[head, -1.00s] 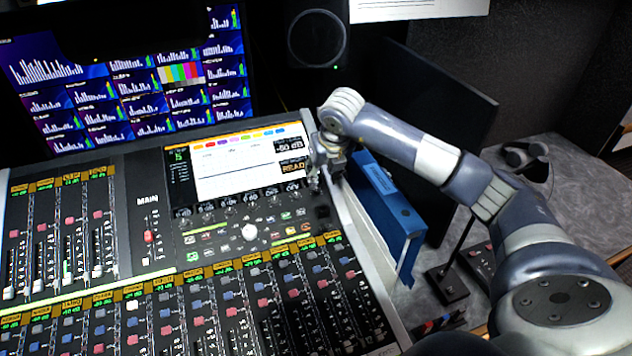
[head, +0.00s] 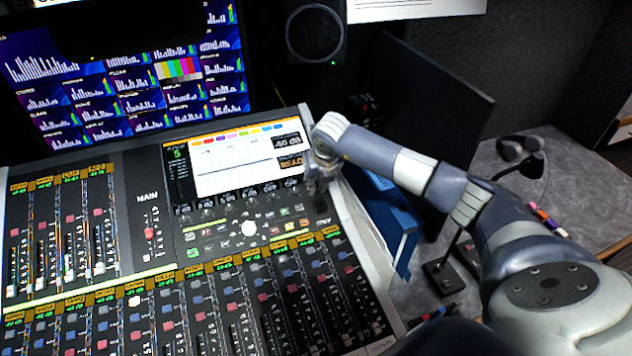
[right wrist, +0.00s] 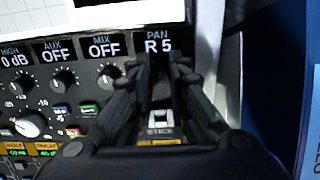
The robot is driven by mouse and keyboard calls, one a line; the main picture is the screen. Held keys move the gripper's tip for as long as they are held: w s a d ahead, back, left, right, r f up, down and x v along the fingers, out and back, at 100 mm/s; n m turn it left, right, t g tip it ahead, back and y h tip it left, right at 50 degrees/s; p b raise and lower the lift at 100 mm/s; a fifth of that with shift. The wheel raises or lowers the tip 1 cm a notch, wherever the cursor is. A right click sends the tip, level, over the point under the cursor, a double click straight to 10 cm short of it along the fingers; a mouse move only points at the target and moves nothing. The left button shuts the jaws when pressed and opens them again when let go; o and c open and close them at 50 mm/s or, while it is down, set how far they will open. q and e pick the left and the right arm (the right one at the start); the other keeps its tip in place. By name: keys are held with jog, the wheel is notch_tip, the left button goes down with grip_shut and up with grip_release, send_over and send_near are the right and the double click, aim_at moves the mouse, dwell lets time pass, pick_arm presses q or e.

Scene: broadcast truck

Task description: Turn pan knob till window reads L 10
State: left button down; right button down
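The pan window (right wrist: 158,41) at the right end of the console's row of small windows reads "PAN R 5" in the right wrist view. My right gripper (right wrist: 165,68) points down at the panel just below that window, its two fingertips close together with a narrow dark gap between them. The pan knob is hidden by the fingers, so I cannot tell whether they touch or grip it. In the head view my right gripper (head: 318,190) is over the right end of the knob row. My left gripper is not in view.
Neighbouring mix knob (right wrist: 110,76) and aux knob (right wrist: 64,78) stand left of the fingers, under windows reading OFF. A larger white knob (right wrist: 33,125) is lower left. A blue binder (head: 395,225) stands close to the console's right edge. Faders fill the console's front.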

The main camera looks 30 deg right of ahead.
dwell(0.3)
jog(key=shift+f+n+b, duration=0.1)
jog(key=shift+n+b, duration=0.6)
jog(key=shift+b, duration=0.2)
jog(key=n+b, duration=0.5)
jog(key=n, duration=0.2)
jog(key=shift+a+n+b, duration=0.1)
jog(key=shift+n+b, duration=0.7)
jog(key=shift+n, duration=0.8)
jog(key=shift+r, duration=0.2)
jog(key=c, duration=1.5)
grip_release()
jog(key=shift+c, duration=0.2)
